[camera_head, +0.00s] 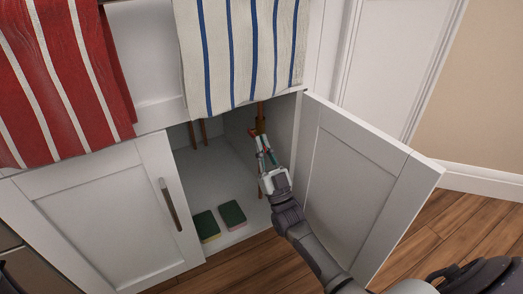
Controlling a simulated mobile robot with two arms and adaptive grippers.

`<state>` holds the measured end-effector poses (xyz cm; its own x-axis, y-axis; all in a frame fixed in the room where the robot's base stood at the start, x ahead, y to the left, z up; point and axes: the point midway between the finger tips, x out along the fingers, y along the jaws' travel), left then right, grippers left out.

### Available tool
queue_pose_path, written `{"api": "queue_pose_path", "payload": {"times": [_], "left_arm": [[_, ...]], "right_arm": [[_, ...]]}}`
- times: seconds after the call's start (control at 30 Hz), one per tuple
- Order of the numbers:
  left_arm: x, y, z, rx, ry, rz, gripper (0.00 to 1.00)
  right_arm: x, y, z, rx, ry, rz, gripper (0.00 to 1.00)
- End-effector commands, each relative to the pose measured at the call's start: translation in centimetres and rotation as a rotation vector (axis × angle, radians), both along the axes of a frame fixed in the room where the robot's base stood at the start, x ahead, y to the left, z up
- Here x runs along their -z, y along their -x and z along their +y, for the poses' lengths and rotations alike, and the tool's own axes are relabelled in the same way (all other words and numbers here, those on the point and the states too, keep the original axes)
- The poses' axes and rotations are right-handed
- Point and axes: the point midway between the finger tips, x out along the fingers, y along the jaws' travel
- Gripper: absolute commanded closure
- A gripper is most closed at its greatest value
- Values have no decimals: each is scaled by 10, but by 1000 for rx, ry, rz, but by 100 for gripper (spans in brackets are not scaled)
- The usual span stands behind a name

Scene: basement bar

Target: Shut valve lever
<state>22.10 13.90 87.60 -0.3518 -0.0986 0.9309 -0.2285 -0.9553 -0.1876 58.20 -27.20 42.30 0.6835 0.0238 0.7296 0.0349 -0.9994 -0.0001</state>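A copper-coloured pipe (260,118) stands upright at the back right inside the open cabinet. A small red valve lever (253,133) shows at the pipe, just beyond my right gripper's fingertips. My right gripper (264,148) reaches into the cabinet from the lower right. Its two thin fingers look slightly apart and point up toward the lever. Whether a fingertip touches the lever is too small to tell. The valve body is partly hidden by the gripper and shadow. My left gripper is not in view.
The right cabinet door (353,185) stands open beside my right arm; the left door (103,215) is shut. Two sponges (206,226) (232,214) lie on the cabinet floor. A blue-striped towel (240,55) hangs over the opening's top, and a red-striped towel (60,75) hangs left.

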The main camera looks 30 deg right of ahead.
Motion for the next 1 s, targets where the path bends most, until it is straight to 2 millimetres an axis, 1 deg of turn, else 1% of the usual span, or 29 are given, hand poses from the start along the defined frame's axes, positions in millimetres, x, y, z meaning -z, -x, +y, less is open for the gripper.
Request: {"api": "queue_pose_path", "payload": {"times": [0.13,0.43,0.5,0.6,0.87,1.0], "left_arm": [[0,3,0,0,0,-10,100],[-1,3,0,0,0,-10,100],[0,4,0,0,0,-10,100],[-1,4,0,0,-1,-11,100],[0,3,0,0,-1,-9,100],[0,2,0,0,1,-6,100]], "right_arm": [[1,0,0,0,0,-9,100],[1,0,0,0,0,-9,100],[1,0,0,0,0,-9,85],[1,0,0,0,0,-8,69],[1,0,0,0,0,-8,69],[-7,0,0,0,0,-10,69]]}}
